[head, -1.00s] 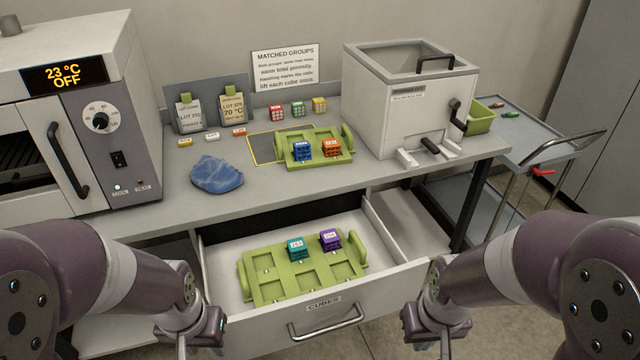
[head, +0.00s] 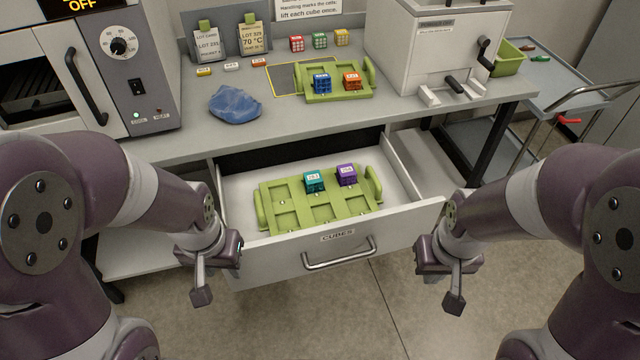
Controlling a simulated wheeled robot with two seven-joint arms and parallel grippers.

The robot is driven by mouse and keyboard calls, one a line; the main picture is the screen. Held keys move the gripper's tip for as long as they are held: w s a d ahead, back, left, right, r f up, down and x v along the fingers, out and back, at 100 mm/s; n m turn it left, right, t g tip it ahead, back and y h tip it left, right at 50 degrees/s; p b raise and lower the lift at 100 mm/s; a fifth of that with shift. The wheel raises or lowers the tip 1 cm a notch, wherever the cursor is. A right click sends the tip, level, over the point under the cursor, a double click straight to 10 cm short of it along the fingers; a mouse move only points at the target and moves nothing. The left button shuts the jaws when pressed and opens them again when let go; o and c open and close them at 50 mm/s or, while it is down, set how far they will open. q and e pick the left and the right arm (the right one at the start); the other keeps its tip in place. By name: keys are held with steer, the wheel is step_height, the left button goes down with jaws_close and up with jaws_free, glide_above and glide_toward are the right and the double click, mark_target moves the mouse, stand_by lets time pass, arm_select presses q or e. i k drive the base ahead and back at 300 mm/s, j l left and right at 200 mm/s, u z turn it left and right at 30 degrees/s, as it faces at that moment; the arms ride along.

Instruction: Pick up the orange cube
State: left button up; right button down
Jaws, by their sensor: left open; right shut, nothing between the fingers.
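The orange cube (head: 352,81) sits on the small green tray (head: 339,95) on the bench, just right of the blue cube (head: 321,84). Neither gripper is near it. My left gripper (head: 202,294) hangs low at the left, in front of the open drawer, open and empty. My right gripper (head: 454,302) hangs low at the right of the drawer front, shut with nothing in it. Both are well below and nearer than the bench top.
The open drawer (head: 268,257) juts out, holding a larger green tray (head: 293,218) with a teal cube (head: 314,181) and a purple cube (head: 346,175). A blue cloth (head: 235,105) lies left of the small tray. A white box (head: 420,60) stands to its right.

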mark_target(351, 79)
steer(key=i+l+u, duration=0.3)
steer(key=l+u, duration=0.2)
steer(key=i+l+u, duration=0.2)
steer(key=l+u, duration=0.25)
steer(key=l, duration=0.3)
steer(key=i+l+u, duration=0.1)
steer(key=l+u, duration=0.4)
steer(key=l, duration=0.2)
steer(key=l+u, duration=0.45)
steer(key=l, duration=0.25)
steer(key=l+u, duration=0.25)
steer(key=l, duration=0.2)
steer(key=k+l+u, duration=0.1)
steer(key=l+u, duration=0.2)
steer(key=k+l+u, duration=0.25)
steer(key=l, duration=0.3)
steer(key=l+u, duration=0.25)
steer(key=l, duration=0.15)
